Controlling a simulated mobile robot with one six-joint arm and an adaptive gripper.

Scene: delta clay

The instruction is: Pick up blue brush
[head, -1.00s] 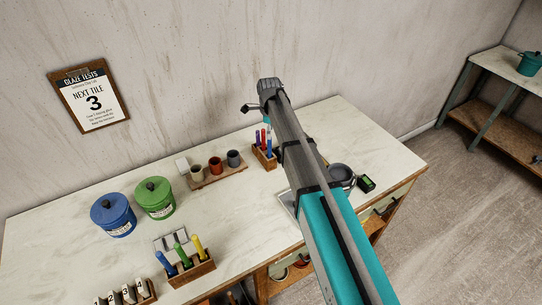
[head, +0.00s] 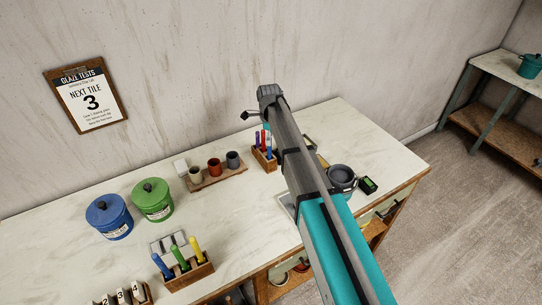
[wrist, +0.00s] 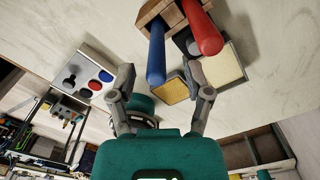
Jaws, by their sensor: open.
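In the wrist view a blue brush handle (wrist: 156,54) stands out of a wooden holder (wrist: 152,12), beside a thick red handle (wrist: 203,30). My gripper (wrist: 159,72) is open, with one finger on each side of the blue handle in the picture; I cannot tell whether they touch it. In the head view the back holder (head: 264,162) carries a red handle (head: 264,138) and blue ones (head: 269,146) beside my arm. Another blue handle (head: 162,266) stands in the front holder.
Blue (head: 109,218) and green (head: 153,201) lidded tubs stand on the left. Several small cups sit on a wooden board (head: 218,178) left of the back holder. A grey bowl (head: 342,178) and a small black device (head: 368,185) are right of my arm. The middle of the table is clear.

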